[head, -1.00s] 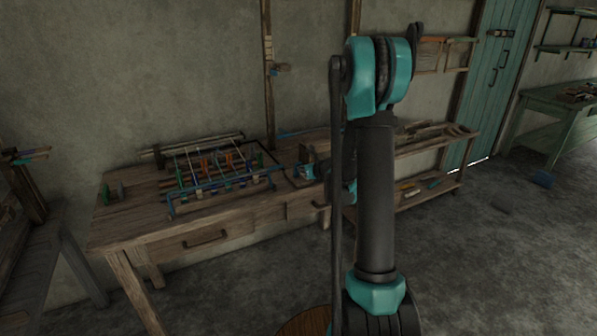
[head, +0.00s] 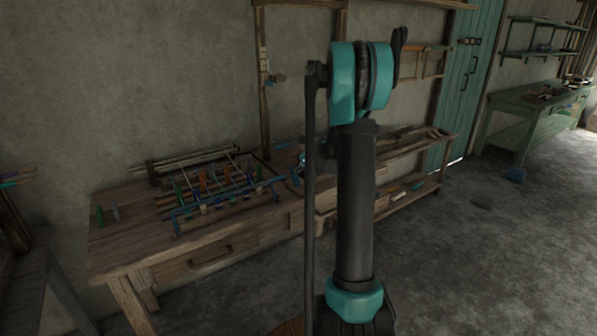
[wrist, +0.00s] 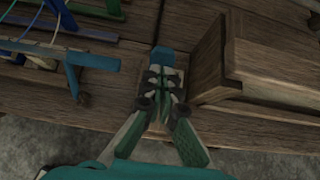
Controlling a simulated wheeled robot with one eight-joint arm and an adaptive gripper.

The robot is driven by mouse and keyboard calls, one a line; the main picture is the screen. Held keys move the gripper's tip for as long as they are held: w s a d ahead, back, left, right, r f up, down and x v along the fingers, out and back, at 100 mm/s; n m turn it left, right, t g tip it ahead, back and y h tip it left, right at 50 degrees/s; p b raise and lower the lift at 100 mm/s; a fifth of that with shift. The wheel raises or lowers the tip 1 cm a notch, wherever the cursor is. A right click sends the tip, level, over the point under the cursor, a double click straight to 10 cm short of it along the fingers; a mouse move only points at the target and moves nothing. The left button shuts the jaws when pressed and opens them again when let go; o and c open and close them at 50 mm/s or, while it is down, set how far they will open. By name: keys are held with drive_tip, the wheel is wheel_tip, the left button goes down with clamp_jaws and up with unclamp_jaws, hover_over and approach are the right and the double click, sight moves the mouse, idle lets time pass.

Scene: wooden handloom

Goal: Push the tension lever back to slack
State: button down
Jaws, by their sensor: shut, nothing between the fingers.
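The small loom (head: 232,199) with its blue front bar and coloured pieces stands on the wooden table in the head view. Part of its blue frame (wrist: 95,61) shows at the upper left of the wrist view, with a small dark knob below its end. My gripper (wrist: 166,84) is shut over the table top in the wrist view, its fingers together and empty. A small blue piece (wrist: 163,54) lies just beyond the fingertips; I cannot tell if it is the tension lever or if they touch. In the head view my arm hides most of the gripper area.
A wooden box-like block (wrist: 270,70) stands close to the right of my gripper. The table's front edge (wrist: 240,112) is just below it. A lower shelf bench (head: 400,195) stands right of the table, and a green bench (head: 530,112) is farther right. The floor in front is clear.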

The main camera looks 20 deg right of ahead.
drive_tip(key=shift+r, duration=0.8)
drive_tip(key=w+r+v, duration=0.2)
drive_tip(key=v, duration=1)
drive_tip(key=shift+s+a+r, duration=0.25)
drive_tip(key=shift+r, duration=0.2)
drive_tip(key=shift+a, duration=0.1)
idle(0.8)
